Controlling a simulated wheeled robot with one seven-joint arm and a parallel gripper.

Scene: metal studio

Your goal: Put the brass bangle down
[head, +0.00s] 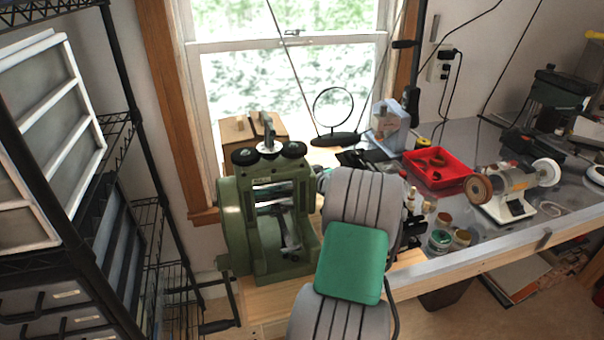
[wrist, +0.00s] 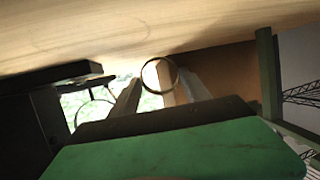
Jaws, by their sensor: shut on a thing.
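The brass bangle (wrist: 160,57) is a thin round ring in the wrist view, seen nearly face-on. My gripper (wrist: 160,76) has one finger on each side of it and is shut on it. The bangle sits at the fingertips, close to a pale wooden surface (wrist: 130,35) across the top of that view. I cannot tell whether it touches the wood. In the head view my arm hides both gripper and bangle.
In the head view a green rolling mill (head: 265,222) stands left of my arm. A round magnifier (head: 333,138) stands behind. Right are a red tray (head: 452,182), small jars (head: 440,240) and a bench polisher (head: 505,190). Wire shelving (head: 150,225) is at left.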

